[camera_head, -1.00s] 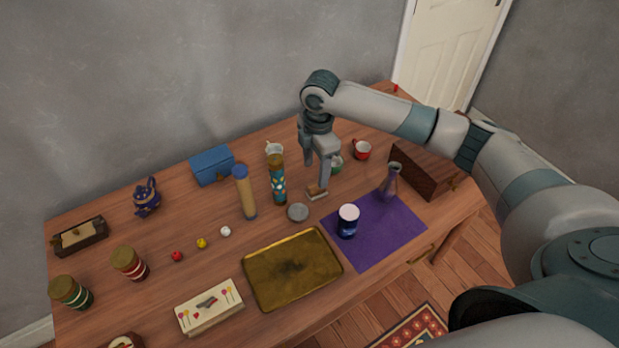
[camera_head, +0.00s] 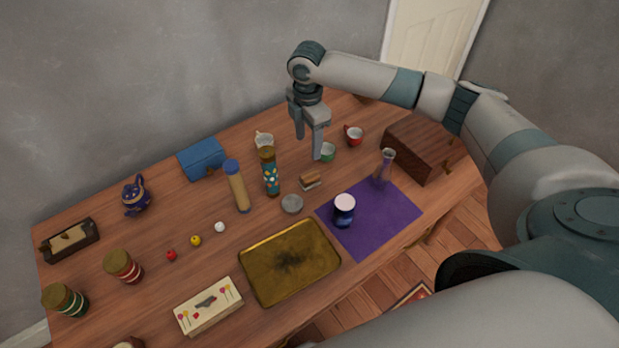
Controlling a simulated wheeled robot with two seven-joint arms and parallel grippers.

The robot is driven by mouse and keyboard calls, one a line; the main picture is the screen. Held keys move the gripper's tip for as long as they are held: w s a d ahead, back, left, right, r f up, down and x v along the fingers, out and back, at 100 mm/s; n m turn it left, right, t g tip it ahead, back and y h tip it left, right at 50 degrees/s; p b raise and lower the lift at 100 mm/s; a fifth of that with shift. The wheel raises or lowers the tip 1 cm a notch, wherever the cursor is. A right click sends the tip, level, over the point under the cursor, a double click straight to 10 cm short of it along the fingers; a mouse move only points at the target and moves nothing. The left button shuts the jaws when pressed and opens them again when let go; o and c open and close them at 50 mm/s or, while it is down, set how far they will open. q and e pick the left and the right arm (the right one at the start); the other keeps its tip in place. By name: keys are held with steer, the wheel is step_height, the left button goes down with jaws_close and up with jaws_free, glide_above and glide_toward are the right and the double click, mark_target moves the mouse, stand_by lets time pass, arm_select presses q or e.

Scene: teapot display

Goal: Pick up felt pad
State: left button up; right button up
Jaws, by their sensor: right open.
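No thing here is plainly a felt pad. The likeliest is a small block (camera_head: 310,180) with a brown top and paler lower part, lying on the table right of the teal patterned cylinder. A grey round disc (camera_head: 291,204) lies just in front of it. My right gripper (camera_head: 308,147) points down, open and empty, with its fingers apart above and behind the block. The fingers do not hide the block. My left gripper is not in view.
A green cup (camera_head: 327,152) is close beside the right fingers. The teal patterned cylinder (camera_head: 270,175) and a tan cylinder (camera_head: 237,187) stand to the left. A purple mat (camera_head: 390,222) bears a dark jar (camera_head: 344,211) and a flask (camera_head: 385,168). A gold tray (camera_head: 262,287) lies in front.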

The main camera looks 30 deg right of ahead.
steer(key=p, duration=0.3)
glide_above(310, 175)
steer(key=f, duration=0.9)
steer(key=shift+w+a+f, duration=0.15)
steer(key=shift+w+f, duration=0.1)
steer(key=shift+f, duration=0.4)
steer(key=shift+s+f+p, duration=0.1)
steer(key=shift+f+p, duration=0.35)
steer(key=shift+p, duration=0.2)
step_height(310, 175, down, 3)
steer(key=shift+s+r+p, duration=0.1)
steer(key=shift+p, duration=0.6)
steer(key=shift+f, duration=0.8)
steer(key=c, duration=1.1)
